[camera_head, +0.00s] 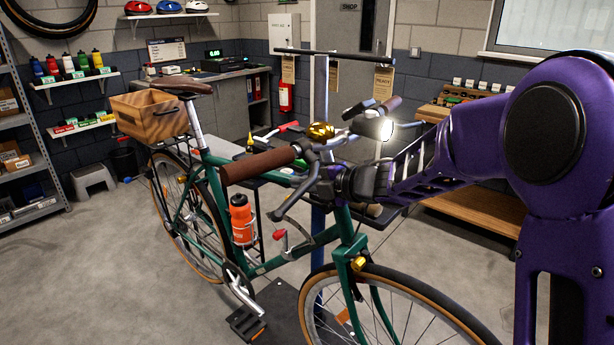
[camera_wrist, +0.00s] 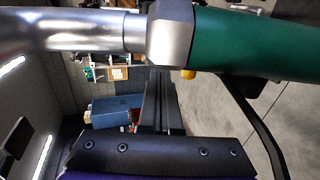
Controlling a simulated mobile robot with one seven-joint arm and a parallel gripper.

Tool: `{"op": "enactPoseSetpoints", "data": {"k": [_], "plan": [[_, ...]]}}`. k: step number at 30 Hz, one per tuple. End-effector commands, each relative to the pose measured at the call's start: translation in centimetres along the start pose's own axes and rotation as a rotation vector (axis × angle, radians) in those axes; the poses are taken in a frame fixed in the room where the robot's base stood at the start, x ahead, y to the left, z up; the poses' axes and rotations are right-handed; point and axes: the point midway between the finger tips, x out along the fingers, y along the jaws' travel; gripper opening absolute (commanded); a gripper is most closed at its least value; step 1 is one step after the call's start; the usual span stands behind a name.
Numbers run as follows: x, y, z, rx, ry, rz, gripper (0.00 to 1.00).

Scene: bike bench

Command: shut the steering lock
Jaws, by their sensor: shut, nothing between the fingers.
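The bicycle's green frame (camera_head: 340,245) fills the middle of the head view, with its handlebar grips and stem near the top. My gripper (camera_head: 334,184) reaches in from the right to the front of the bike, close by the head tube and stem. In the wrist view the green tube (camera_wrist: 240,45) meets a grey metal collar (camera_wrist: 172,32) and a silver tube (camera_wrist: 65,30) across the top. My gripper (camera_wrist: 160,85) is shut and empty, its fingers pointing toward the collar; contact cannot be told. I cannot clearly make out the steering lock.
A brown grip (camera_head: 258,165), an orange bottle (camera_head: 242,220) and the front wheel (camera_head: 400,310) are close to my arm. A wooden crate (camera_head: 150,115) sits on the rear rack. A wooden bench (camera_head: 475,210) stands behind my arm.

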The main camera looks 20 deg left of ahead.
Motion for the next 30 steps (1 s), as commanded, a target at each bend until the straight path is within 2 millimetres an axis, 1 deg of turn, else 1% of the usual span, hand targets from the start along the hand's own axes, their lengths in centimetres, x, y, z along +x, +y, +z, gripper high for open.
{"op": "enactPoseSetpoints", "data": {"k": [8,19,30], "plan": [[-0.2,-0.1,0.0,-0.001,-0.001,0.001,0.00],[-1.6,-0.5,0.1,-0.001,-0.002,0.001,0.00],[-1.9,-0.5,0.1,-0.001,-0.001,0.001,0.00]]}}
